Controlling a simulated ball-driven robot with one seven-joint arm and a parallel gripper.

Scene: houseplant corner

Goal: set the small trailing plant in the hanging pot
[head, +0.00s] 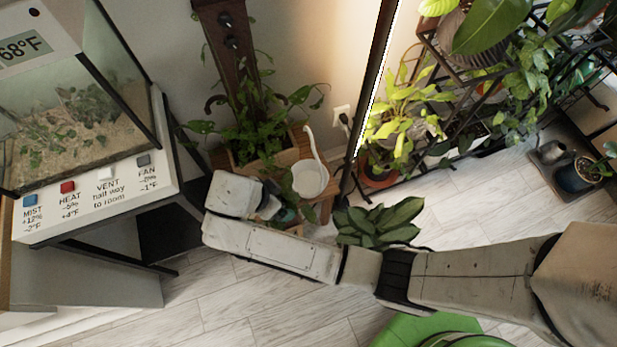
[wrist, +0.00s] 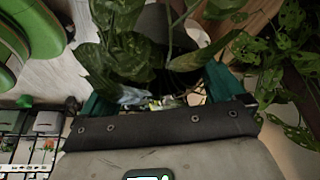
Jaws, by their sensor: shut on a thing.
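My gripper (head: 280,208) is shut on the small trailing plant, whose dark green leaves (head: 289,190) show beside the jaws in the head view. In the wrist view the teal fingers of my gripper (wrist: 160,95) stand on both sides of the plant (wrist: 118,58); its broad leaves hide most of its pot and the grip. A round white vessel (head: 310,180) with a long curved upright arm is just right of my gripper in the head view. It looks like the hanging pot, though I cannot tell for sure. The held plant appears outside it; the height between them is unclear.
A wooden planter (head: 285,150) with leafy vines and a tall dark post stands behind. A glass terrarium (head: 75,110) on a white button panel (head: 95,195) is at left. A broad-leaved plant (head: 380,222) is near my arm. Pale floor (head: 480,215) is open at right.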

